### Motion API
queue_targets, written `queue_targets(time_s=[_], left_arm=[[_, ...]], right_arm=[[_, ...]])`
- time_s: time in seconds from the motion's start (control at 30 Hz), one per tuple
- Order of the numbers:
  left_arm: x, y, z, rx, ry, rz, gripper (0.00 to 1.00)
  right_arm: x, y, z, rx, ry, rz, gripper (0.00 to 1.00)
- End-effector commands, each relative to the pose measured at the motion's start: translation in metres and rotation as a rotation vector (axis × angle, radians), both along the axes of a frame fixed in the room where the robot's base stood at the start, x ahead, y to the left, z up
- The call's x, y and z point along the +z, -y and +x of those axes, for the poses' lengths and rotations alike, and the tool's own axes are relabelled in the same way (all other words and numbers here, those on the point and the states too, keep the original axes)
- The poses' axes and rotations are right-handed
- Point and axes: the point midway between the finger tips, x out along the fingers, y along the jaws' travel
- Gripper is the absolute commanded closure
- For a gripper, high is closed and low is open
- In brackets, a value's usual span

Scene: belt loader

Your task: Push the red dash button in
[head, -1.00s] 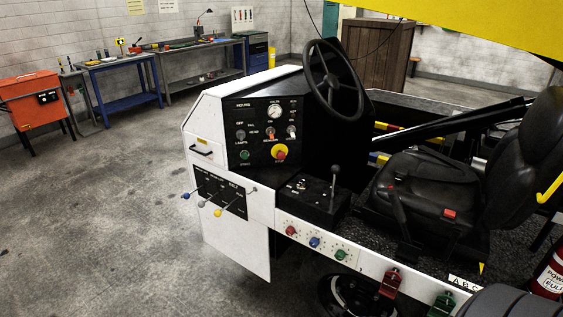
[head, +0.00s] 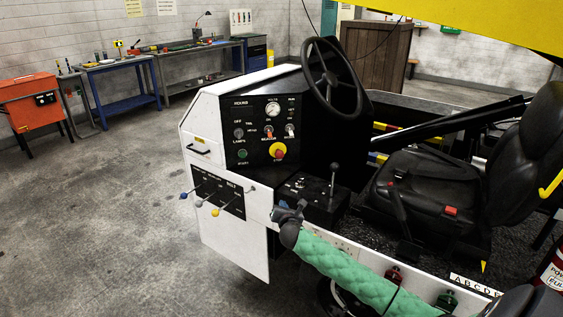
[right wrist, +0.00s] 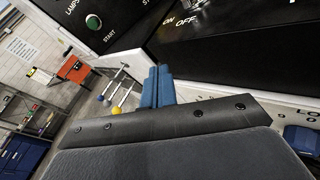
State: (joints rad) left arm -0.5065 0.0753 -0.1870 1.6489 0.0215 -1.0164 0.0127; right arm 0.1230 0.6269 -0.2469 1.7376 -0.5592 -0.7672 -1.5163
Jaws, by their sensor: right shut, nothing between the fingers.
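The red dash button (head: 278,150) is a red cap on a round yellow base, low on the black dash panel (head: 240,124). My right gripper (head: 301,204) is in front of the cart's white side, below the dash panel and apart from the red button. In the right wrist view its blue fingers (right wrist: 158,86) are together with nothing between them. The green start button (right wrist: 93,21) shows in that view, but the red button does not. My left gripper is not in view.
A steering wheel (head: 332,76) is above and right of the button. A black lever (head: 333,184) stands near my right gripper. Levers with colored knobs (head: 215,212) stick out at lower left. The seat (head: 428,190) is to the right. Floor at left is clear.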

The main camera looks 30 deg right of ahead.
Motion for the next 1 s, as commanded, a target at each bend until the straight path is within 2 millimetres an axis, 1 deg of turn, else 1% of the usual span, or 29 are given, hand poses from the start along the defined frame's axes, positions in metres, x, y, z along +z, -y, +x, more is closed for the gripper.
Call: queue_targets(time_s=[0.03, 0.07, 0.1, 0.17, 0.3, 0.4, 0.5, 0.73, 0.87, 1.0], left_arm=[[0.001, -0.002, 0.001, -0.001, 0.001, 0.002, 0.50], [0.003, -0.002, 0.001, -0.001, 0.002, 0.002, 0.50], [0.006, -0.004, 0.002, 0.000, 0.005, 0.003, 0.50], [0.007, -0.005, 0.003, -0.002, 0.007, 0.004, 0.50], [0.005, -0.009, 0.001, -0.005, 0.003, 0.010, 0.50], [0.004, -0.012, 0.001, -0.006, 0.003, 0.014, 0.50], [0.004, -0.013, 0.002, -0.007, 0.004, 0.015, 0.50], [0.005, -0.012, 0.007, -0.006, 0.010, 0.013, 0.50], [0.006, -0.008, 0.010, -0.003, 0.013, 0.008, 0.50], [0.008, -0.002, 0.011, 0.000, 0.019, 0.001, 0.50]], right_arm=[[0.022, 0.004, 0.007, 0.009, 0.014, -0.061, 1.00], [0.033, 0.006, 0.009, 0.015, 0.019, -0.097, 1.00], [0.040, 0.012, 0.014, 0.020, 0.017, -0.140, 1.00], [0.048, 0.022, 0.023, 0.029, 0.013, -0.200, 1.00], [0.067, 0.040, 0.038, 0.045, 0.006, -0.324, 1.00], [0.078, 0.049, 0.046, 0.053, 0.002, -0.392, 1.00], [0.083, 0.054, 0.050, 0.058, -0.003, -0.432, 1.00], [0.083, 0.055, 0.050, 0.059, -0.003, -0.438, 1.00], [0.084, 0.055, 0.051, 0.058, -0.004, -0.437, 1.00], [0.085, 0.058, 0.060, 0.058, -0.002, -0.436, 1.00]])
